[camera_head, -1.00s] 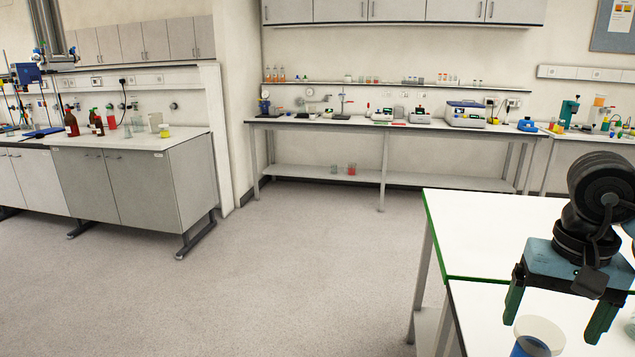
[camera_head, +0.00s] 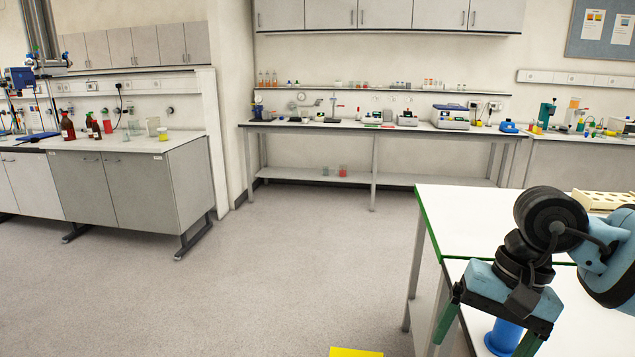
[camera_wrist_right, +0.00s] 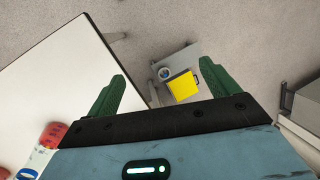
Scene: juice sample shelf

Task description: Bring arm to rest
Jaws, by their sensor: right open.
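My right arm comes in from the right in the head view. Its gripper (camera_head: 480,345) hangs with the green fingers pointing down and spread apart, at the left edge of the near white table (camera_head: 455,215). A blue container (camera_head: 503,340) shows partly between the fingers in that view, largely hidden by the gripper. In the right wrist view the gripper (camera_wrist_right: 162,70) is open with nothing between its fingers. The table (camera_wrist_right: 60,75) lies on the left there. My left gripper is not in view.
Red and white items (camera_wrist_right: 50,135) stand on the table. A pale rack (camera_head: 600,199) is at right. Open floor (camera_head: 300,270) lies left.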

